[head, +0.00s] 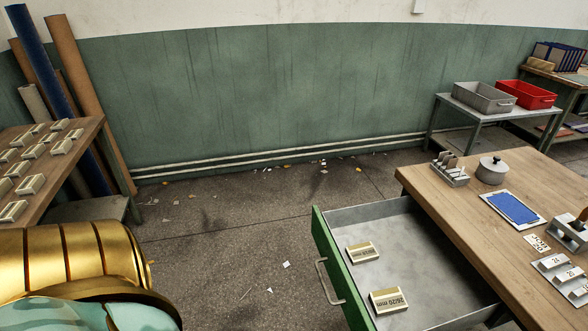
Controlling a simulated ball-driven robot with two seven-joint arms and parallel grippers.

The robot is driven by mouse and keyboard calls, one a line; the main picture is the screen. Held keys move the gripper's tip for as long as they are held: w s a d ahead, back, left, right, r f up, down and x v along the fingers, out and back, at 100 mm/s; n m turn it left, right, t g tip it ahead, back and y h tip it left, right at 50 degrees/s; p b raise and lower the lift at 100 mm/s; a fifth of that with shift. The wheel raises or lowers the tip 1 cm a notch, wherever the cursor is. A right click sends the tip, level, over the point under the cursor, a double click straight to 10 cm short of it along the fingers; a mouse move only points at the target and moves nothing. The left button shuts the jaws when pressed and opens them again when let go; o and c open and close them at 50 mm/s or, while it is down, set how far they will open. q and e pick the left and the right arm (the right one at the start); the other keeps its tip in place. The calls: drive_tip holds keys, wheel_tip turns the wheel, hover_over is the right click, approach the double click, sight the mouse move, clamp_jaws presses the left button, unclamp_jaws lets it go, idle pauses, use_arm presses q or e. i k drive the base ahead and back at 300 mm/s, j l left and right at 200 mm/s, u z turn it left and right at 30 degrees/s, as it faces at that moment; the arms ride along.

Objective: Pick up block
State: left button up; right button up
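Two blocks lie in the open green drawer (330,262). The nearer cream block (388,301) has a gold label reading "20/20 mm" and lies near the drawer's front. A similar labelled block (362,252) lies farther back in it. Several more pale blocks stand in rows on the wooden table at the left, one of them a near block (12,211). Which block the task means cannot be told. Neither gripper is in view, and no block is seen held.
The drawer sticks out left from the wooden bench (480,230). On the bench are a round lidded pot (491,170), a blue pad (513,208) and numbered blocks (551,262). Grey (484,97) and red (527,94) bins stand behind. Rolls lean at left. Open floor lies between the tables.

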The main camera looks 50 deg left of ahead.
sight(365, 252)
drive_tip(key=u, duration=0.95)
